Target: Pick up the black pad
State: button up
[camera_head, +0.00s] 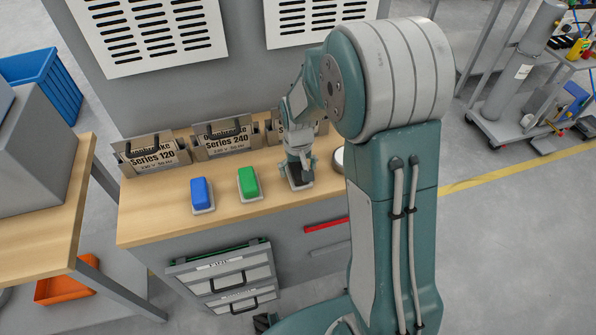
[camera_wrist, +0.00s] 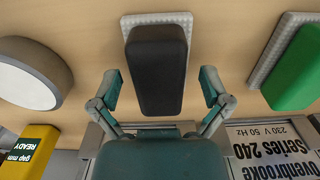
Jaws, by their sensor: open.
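The black pad (camera_wrist: 157,68) is a dark rounded block on a light textured base plate (camera_wrist: 187,20) on the wooden workbench. In the wrist view it lies between the two fingers of my gripper (camera_wrist: 158,90), which is open. Bare bench shows between each finger and the pad's sides, so they look apart from it. In the head view my gripper (camera_head: 302,165) points down over the pad's spot and hides most of the pad; a dark part and the plate's edge (camera_head: 303,187) show beneath it.
A green pad (camera_head: 248,182) and a blue pad (camera_head: 201,193) sit on plates to the left. A round white-topped object (camera_wrist: 27,75) is on the other side. Labelled boxes (camera_head: 226,138) line the back of the bench. The bench front (camera_head: 150,228) is clear.

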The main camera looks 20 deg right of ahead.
aim_at(298, 166)
jog(key=c, duration=1.2)
jog(key=shift+c, duration=0.2)
jog(key=shift+r, duration=0.1)
jog(key=shift+r, duration=0.35)
notch_tip(298, 166, up, 2)
jog(key=shift+r, duration=0.2)
jog(key=s+r, duration=0.9)
jog(key=s, duration=0.5)
jog(key=shift+r, duration=0.35)
jog(key=shift+a, duration=0.1)
